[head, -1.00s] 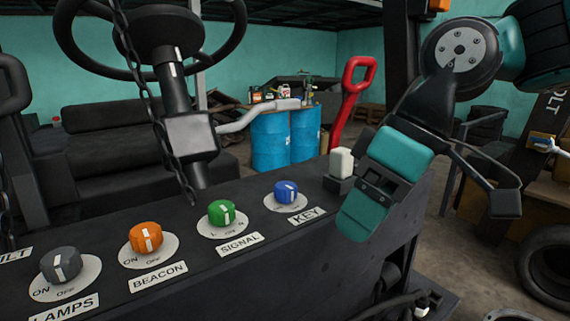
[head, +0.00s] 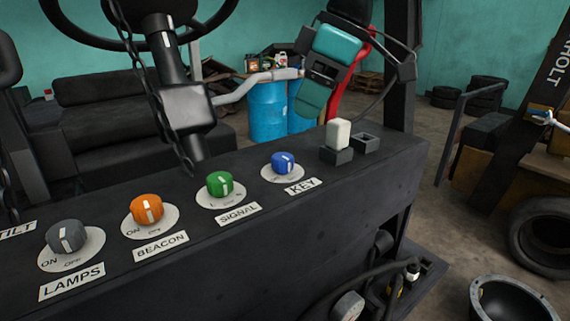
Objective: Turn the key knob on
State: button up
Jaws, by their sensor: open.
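The key knob is a blue knob (head: 283,163) with a white mark, on a round pale plate (head: 297,177) behind the KEY label (head: 302,187). It is the rightmost of the knobs on the dark sloping panel. Its mark looks near upright, slightly tilted; the small lettering on its plate is too small to read. My gripper (head: 322,72) has teal fingers and is open. It appears above and a little right of the blue knob, apart from it, with nothing seen between its fingers.
Green SIGNAL (head: 220,184), orange BEACON (head: 147,209) and grey LAMPS (head: 66,237) knobs line the panel to the left. A white block switch (head: 338,134) stands right of the key knob. The steering column (head: 187,108) and chain (head: 163,95) rise behind the panel at left.

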aim_at(283, 156)
jog(key=x, duration=1)
jog(key=shift+c, duration=0.3)
jog(key=c, duration=0.9)
